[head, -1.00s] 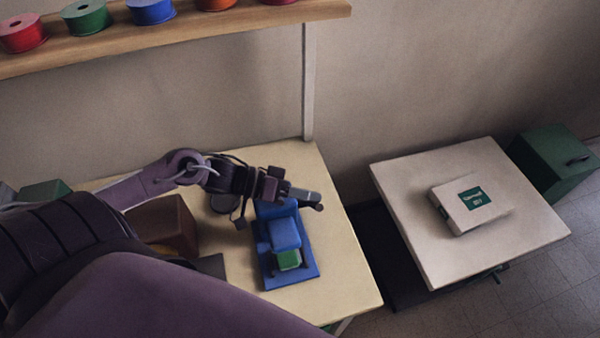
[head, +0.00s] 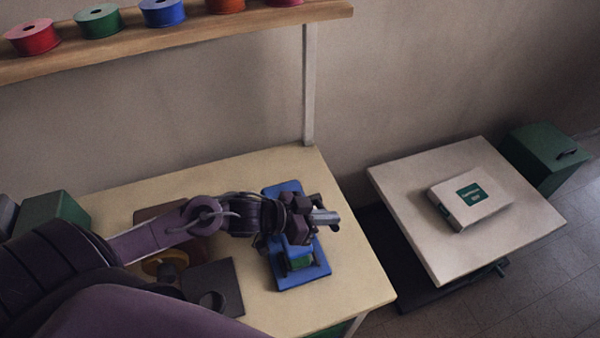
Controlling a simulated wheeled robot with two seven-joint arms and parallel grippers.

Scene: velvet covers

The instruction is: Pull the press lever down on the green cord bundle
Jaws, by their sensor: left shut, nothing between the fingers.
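The blue press (head: 316,272) stands on the cream table. The green cord bundle (head: 301,259) shows as a small green patch low in the press, under its blue block. My left gripper (head: 328,217) is shut and empty, reaching across the press from the left. Its wrist and fingers cover the middle of the press. The press lever cannot be made out clearly; a small dark end beside the fingertips may be part of it. I cannot tell whether the fingers touch it. My right gripper is not in view.
A brown box (head: 160,212) and a dark flat plate (head: 215,284) lie on the table left of the press. A shelf (head: 200,35) with coloured spools runs above. A side table (head: 400,190) with a white box (head: 470,198) stands right. The table's right front is clear.

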